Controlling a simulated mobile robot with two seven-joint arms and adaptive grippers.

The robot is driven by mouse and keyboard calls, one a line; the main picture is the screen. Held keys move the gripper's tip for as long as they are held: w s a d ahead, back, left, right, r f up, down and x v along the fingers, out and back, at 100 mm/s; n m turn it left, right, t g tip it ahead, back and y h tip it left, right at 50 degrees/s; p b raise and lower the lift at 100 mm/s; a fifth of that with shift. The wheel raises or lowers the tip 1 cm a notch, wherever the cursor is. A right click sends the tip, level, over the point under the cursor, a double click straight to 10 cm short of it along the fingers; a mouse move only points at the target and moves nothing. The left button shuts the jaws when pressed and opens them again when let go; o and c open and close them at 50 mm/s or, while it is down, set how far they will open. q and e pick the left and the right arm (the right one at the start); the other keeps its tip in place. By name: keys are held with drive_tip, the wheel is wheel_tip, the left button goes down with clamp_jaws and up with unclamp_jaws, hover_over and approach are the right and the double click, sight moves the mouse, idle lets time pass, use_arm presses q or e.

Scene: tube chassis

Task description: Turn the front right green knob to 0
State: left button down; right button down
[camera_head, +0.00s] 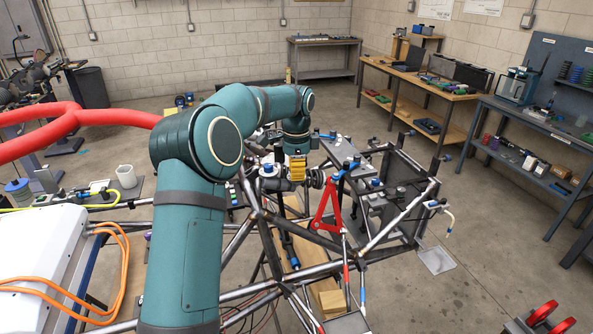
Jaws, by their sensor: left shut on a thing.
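My left arm, teal with dark bands, rises through the middle, bends, and comes down over the tube chassis (240,240). My left gripper (297,160) is at its end, above the middle of the chassis and close to a yellow part. It is small and partly covered by its wrist. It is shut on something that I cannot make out. I cannot pick out the front right green knob; it is hidden or too small to tell. My right gripper is not in view.
Red triangular brackets (327,212) and crossing tubes stand right of the gripper. A white box (40,262) with orange cables is at the lower left, and a thick red tube (80,120) is above it.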

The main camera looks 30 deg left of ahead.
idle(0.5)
use_arm(q)
drive_tip(key=c, duration=0.7)
unclamp_jaws()
drive_tip(key=shift+c, duration=0.2)
wheel_tip(320, 180, up, 12)
